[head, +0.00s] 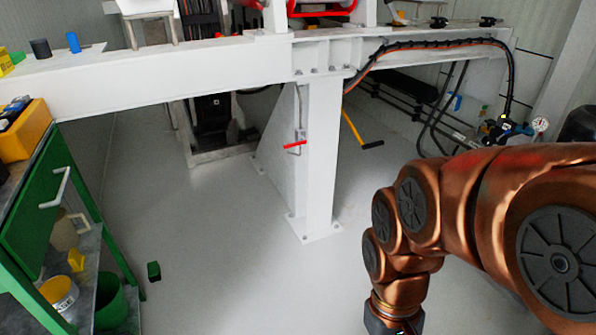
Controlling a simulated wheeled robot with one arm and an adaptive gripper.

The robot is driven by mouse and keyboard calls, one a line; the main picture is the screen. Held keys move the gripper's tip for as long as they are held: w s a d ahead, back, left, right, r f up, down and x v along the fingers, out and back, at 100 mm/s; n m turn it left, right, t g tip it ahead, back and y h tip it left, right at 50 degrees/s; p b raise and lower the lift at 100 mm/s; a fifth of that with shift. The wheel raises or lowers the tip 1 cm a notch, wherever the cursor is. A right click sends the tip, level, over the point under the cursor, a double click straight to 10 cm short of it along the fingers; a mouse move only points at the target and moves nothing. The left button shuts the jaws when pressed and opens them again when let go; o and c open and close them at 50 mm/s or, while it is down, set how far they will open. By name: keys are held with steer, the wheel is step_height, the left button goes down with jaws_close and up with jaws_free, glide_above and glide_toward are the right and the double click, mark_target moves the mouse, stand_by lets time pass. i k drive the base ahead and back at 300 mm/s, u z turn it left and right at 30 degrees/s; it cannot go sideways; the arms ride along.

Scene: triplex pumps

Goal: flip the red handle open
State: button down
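A small red handle (295,145) sits on a thin pipe at the left side of the white support post (322,160), about mid-height. It lies roughly level, tilted slightly. My copper arm comes in from the right and points down at the lower right of the head view. My gripper is below the bottom edge of the picture, so its fingers are not seen. The arm is well apart from the handle.
A yellow lever with a black grip (372,144) sticks out right of the post. A green cabinet (45,205) stands at left. A small dark green object (153,271) lies on the floor. A gauge (540,124) and hoses are at right. The floor before the post is clear.

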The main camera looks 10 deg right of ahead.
mark_target(295, 144)
steer(key=k, duration=0.5)
steer(key=u, duration=0.6)
steer(key=i, duration=0.55)
steer(key=u, duration=0.85)
steer(key=i, duration=0.65)
steer(key=z, duration=0.6)
steer(key=i, duration=0.8)
steer(key=z, duration=0.8)
